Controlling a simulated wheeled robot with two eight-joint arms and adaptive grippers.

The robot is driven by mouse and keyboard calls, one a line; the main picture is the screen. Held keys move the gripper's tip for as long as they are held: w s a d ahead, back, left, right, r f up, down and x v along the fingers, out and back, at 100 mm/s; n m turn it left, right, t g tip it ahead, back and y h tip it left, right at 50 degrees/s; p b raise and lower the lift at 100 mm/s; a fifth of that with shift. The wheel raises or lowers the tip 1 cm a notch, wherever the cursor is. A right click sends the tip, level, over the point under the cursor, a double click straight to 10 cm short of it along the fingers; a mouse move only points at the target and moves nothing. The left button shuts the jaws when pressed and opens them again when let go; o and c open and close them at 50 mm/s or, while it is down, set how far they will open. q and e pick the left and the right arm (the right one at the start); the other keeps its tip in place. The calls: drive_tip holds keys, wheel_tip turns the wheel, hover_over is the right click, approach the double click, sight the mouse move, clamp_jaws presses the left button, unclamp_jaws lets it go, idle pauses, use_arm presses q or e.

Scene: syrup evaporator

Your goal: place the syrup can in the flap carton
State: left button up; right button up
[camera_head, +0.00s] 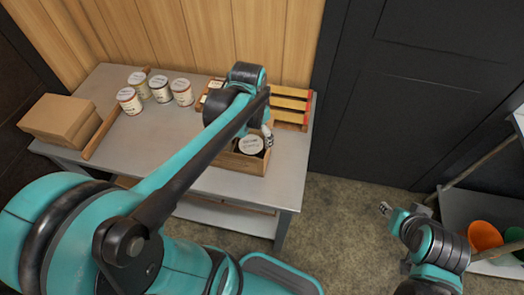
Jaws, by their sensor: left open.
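Several white-labelled syrup cans stand on the grey table: a front one (129,101), two behind it (138,84) (160,88) and one to the right (182,92). Another can (250,146) sits in a small wooden crate (243,164) at the table's front right. A brown cardboard carton (62,118), apparently the flap carton, stands at the table's left end; its inside cannot be seen. My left gripper (267,135) is open at the crate, just right of the can there; contact cannot be judged. My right gripper (385,208) is over the floor, away from the table, its jaws too small to read.
A wooden strip (100,135) lies between carton and cans. A slatted wooden rack (290,105) with red ends is behind the crate. My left arm crosses above the table. The table's middle front is clear. Orange (485,236) and green containers are on a shelf at right.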

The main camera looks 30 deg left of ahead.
use_arm(q)
drive_tip(key=s+d+r+n+t, duration=0.2)
drive_tip(key=s+d+n+t, duration=0.2)
drive_tip(key=s+d, duration=0.3)
drive_tip(key=shift+s+t, duration=0.6)
drive_tip(key=shift+s, duration=0.05)
